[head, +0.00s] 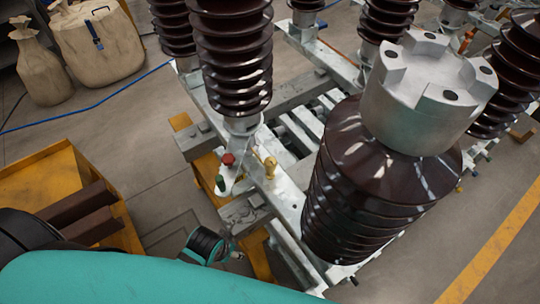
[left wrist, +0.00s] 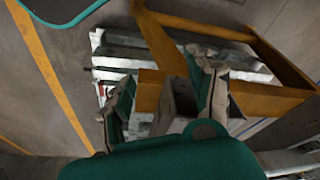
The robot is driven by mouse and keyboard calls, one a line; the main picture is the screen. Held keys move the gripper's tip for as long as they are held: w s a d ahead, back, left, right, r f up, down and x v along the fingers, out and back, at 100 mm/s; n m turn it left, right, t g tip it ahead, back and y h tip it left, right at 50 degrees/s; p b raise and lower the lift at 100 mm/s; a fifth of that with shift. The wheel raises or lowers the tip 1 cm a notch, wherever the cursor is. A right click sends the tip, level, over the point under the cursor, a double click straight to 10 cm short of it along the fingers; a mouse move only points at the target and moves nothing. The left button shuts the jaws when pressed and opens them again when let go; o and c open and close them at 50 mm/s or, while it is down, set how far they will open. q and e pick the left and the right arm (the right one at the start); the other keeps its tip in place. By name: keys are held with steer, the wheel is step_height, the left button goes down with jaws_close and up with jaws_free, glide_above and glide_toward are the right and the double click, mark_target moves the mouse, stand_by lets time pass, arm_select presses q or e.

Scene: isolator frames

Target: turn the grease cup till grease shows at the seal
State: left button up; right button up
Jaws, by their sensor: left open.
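In the head view a small brass-yellow fitting (head: 270,167), which looks like the grease cup, stands on the pale steel frame (head: 285,196) near the foot of a brown insulator column. A red knob (head: 228,159) and a small green-topped part (head: 220,183) are to its left. The seal and any grease are too small to make out. My left gripper (left wrist: 161,74) shows in the left wrist view with its two teal, pale-tipped fingers apart and nothing visibly held. I cannot make out the cup in that view. My right gripper is not in view.
Ribbed brown insulators (head: 235,60) rise around the fitting; a large one (head: 350,195) with a grey metal cap (head: 425,100) stands close on its right. A yellow-orange box (head: 40,175) is at left, sacks (head: 95,40) at upper left.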

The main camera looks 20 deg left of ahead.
arm_select(q)
steer(key=w+d+r+h, duration=0.1)
steer(key=w+d+r, duration=0.2)
steer(key=w+r, duration=0.2)
steer(key=w+d+r+m+p, duration=0.1)
steer(key=w+d+r, duration=0.3)
steer(key=w+r, duration=0.1)
steer(key=w+d+r+m+h+p, duration=0.1)
steer(key=w+d+r, duration=0.2)
steer(key=w+r, duration=0.2)
steer(key=shift+w+d+r+g+h, duration=0.2)
steer(key=shift+d+r+g+h, duration=0.15)
steer(key=shift+r, duration=0.3)
steer(key=w+r+m+p, duration=0.1)
steer(key=w+r, duration=0.3)
steer(key=r, duration=0.2)
step_height(320, 180, up, 9)
steer(key=g+y, duration=0.2)
steer(key=y, duration=0.1)
glide_above(271, 160)
step_height(271, 160, down, 16)
steer(key=p, duration=0.2)
steer(key=shift+r+p, duration=0.2)
steer(key=shift+p, duration=0.2)
steer(key=shift+f, duration=0.7)
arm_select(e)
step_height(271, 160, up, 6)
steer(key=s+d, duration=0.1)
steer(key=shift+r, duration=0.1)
